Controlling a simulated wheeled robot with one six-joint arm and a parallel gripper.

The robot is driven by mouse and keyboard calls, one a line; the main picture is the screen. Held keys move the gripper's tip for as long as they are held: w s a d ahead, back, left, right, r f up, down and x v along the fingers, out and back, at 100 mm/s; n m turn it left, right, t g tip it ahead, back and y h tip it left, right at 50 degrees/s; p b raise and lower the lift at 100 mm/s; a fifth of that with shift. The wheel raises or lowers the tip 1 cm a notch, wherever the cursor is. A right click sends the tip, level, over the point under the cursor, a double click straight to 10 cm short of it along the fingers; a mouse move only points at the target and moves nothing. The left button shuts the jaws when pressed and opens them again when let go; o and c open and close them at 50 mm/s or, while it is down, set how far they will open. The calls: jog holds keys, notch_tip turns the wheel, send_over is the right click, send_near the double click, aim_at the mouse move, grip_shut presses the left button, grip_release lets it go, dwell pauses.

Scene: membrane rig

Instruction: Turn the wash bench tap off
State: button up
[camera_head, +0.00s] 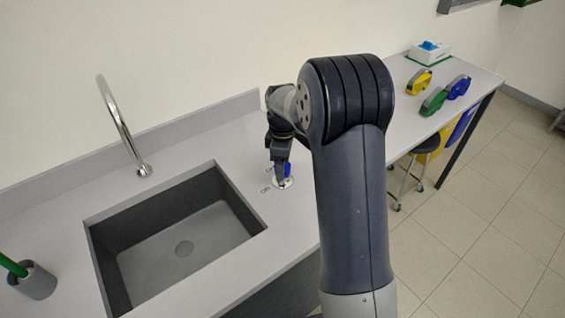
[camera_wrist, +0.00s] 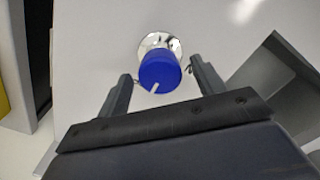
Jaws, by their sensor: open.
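The tap's blue knob (camera_wrist: 160,72) sits on a round chrome base (camera_wrist: 158,42), with a short white line on the knob. In the head view the knob (camera_head: 287,169) is partly hidden by my gripper (camera_head: 281,172), and its base (camera_head: 283,184) rests on the bench right of the sink. In the wrist view my gripper (camera_wrist: 160,78) is open, with one finger on each side of the knob. Small gaps show between the fingers and the knob. The curved chrome spout (camera_head: 122,127) stands behind the sink (camera_head: 150,283). No water stream shows below it.
A grey cup with a green-handled brush (camera_head: 36,282) stands at the bench's left end. A side table (camera_head: 405,112) at the right holds yellow, green and blue tape dispensers (camera_head: 433,102) and a white box (camera_head: 430,53). A stool (camera_head: 424,146) stands by it.

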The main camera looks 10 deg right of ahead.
notch_tip(320, 180, up, 11)
jog(key=shift+f+b, duration=0.2)
jog(key=shift+b, duration=0.25)
notch_tip(320, 180, down, 11)
jog(key=shift+r+p, duration=0.1)
jog(key=shift+p, duration=0.45)
dwell(0.4)
